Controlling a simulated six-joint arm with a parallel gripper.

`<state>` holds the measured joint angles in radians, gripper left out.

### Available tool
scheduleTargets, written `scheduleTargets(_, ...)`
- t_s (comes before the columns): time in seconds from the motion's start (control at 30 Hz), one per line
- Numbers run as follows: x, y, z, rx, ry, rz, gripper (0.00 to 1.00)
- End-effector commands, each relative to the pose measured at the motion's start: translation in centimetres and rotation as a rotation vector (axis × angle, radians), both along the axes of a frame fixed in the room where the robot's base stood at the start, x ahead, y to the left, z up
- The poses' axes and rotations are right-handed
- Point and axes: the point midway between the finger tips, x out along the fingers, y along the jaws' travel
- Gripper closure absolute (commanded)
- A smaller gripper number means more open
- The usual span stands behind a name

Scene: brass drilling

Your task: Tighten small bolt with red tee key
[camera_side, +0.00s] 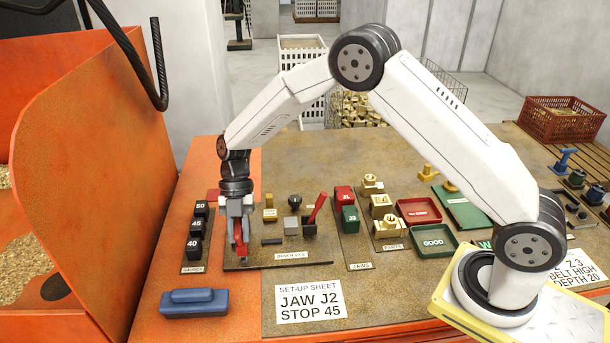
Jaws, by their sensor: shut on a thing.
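My gripper (240,246) points straight down at the left end of the dark bench vice plate (285,262). It is shut on a red piece, which looks like the red tee key (238,232); the fingers cover much of it. I cannot tell whether the key's lower end touches anything. The small bolt is not distinguishable; it is too small or hidden by the gripper. To the right on the same plate are a grey block (291,226), a dark knob (295,202) and a tilted red lever (318,207).
Black gauge blocks marked 50, 45 and 40 (194,246) stand left of the gripper. Red and green jaws (349,217), brass parts (384,227) and trays (435,239) stand right. An orange bin (75,150) rises at left.

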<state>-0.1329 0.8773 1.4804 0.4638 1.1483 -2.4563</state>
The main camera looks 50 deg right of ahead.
Motion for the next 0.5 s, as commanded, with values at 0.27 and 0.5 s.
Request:
scheduleTargets(0.27,0.05,0.02,-0.18,0.001,-0.001,0.000,1.00)
scheduleTargets(0.5,0.05,0.02,-0.37,0.001,-0.002,0.000,1.00)
